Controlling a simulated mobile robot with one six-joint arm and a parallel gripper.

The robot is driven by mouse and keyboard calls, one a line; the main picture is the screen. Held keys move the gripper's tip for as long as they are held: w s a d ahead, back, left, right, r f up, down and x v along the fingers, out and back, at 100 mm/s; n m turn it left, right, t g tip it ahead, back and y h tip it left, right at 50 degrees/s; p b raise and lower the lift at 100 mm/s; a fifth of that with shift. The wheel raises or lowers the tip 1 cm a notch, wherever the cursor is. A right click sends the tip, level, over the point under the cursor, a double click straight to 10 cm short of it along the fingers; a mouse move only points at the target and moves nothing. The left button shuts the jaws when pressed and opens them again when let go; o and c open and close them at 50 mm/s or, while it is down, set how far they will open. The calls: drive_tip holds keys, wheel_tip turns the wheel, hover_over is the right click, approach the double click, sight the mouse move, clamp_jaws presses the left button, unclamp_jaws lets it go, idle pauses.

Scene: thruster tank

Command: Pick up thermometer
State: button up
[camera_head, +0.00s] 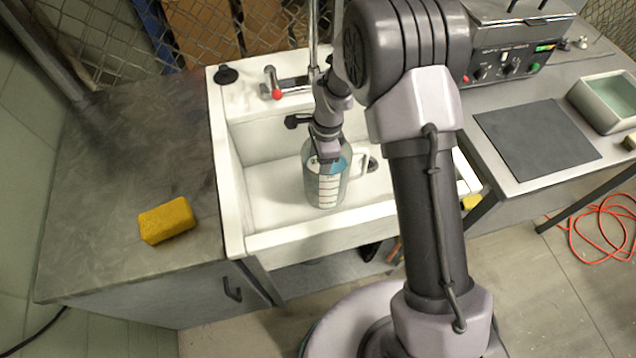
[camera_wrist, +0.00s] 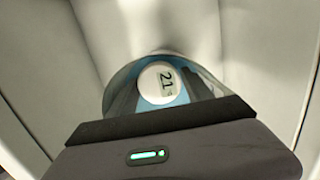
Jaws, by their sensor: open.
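The thermometer shows in the wrist view as a round white head (camera_wrist: 160,82) with a digital display reading about 21 and blue around it. It sits within the mouth of a clear measuring jug (camera_head: 327,190), which stands upright in the white sink. In the head view, only a little blue shows in the jug's upper part, and my gripper covers much of that area. My gripper (camera_head: 327,155) is open and points down at the jug's mouth, close above the thermometer. Its fingertips are hard to make out, and I see nothing held between them.
The white sink (camera_head: 232,200) has raised walls around the jug. A tap with a red-tipped lever (camera_head: 277,93) stands at its back. A yellow sponge (camera_head: 167,220) lies on the left counter. A dark mat (camera_head: 537,138) and a control box (camera_head: 507,55) are on the right bench.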

drive_tip(key=shift+r, duration=0.15)
drive_tip(key=shift+c, duration=0.7)
clamp_jaws()
